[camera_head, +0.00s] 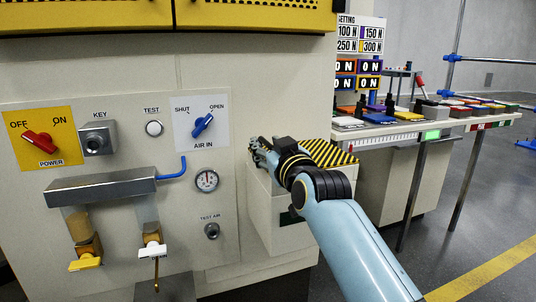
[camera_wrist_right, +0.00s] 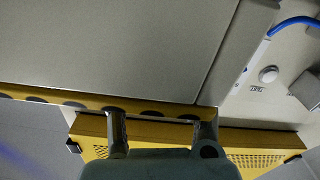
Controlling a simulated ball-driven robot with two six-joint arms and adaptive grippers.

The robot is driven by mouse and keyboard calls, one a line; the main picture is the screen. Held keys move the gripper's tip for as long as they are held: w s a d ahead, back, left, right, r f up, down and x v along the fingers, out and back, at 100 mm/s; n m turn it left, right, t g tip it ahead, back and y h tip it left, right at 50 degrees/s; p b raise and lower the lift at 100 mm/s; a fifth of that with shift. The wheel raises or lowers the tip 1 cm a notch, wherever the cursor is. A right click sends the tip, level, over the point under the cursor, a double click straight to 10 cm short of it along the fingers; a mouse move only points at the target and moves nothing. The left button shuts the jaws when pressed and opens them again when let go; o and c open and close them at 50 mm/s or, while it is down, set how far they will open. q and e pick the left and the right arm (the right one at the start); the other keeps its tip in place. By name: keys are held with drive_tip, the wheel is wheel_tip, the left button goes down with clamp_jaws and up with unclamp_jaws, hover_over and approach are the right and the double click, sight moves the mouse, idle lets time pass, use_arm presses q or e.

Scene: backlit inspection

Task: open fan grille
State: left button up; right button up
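Yellow perforated panels (camera_head: 255,14), which look like the fan grille, run across the top of the cream machine in the head view. They also show at the bottom of the upside-down right wrist view (camera_wrist_right: 265,143). I cannot see any gap that shows them open. My right gripper (camera_head: 257,149) is well below them, at the left top edge of a cream box with a striped top (camera_head: 325,153). In the wrist view its two fingers (camera_wrist_right: 161,135) are apart with nothing clearly between them. Whether they touch the box is unclear. My left gripper is out of view.
A bench with coloured blocks (camera_head: 385,122) stands at right. The floor at lower right is clear.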

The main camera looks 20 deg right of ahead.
drive_tip(key=shift+w+r, duration=0.1)
drive_tip(key=shift+w, duration=0.05)
drive_tip(key=shift+c, duration=0.3)
clamp_jaws()
